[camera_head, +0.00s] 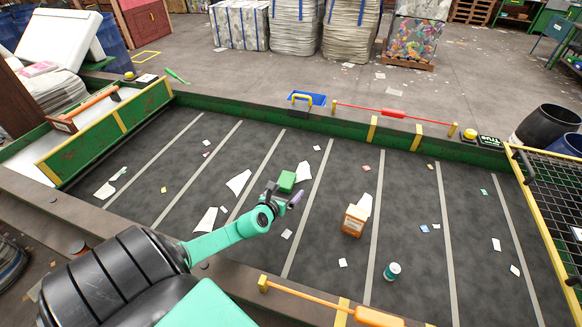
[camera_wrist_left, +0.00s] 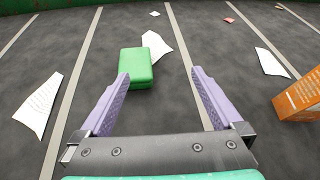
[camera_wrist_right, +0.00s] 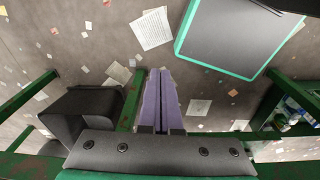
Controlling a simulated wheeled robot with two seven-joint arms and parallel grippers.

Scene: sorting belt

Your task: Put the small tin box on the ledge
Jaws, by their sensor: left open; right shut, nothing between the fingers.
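A small green box, which looks like the tin box (camera_head: 287,181), lies on the dark belt (camera_head: 330,250). In the left wrist view the green box (camera_wrist_left: 136,68) sits ahead of the left finger's tip, left of the middle of the jaws. My left gripper (camera_wrist_left: 160,73) is open with nothing between its purple fingers. In the head view the left gripper (camera_head: 285,197) is right beside the box and partly in front of it. My right gripper (camera_wrist_right: 159,70) is shut and empty, away from the belt. Which surface is the ledge is not clear.
An orange carton (camera_head: 353,221) and a teal can (camera_head: 392,271) stand on the belt to the right. Paper scraps lie around. A yellow-framed mesh (camera_head: 552,200) stands at the right.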

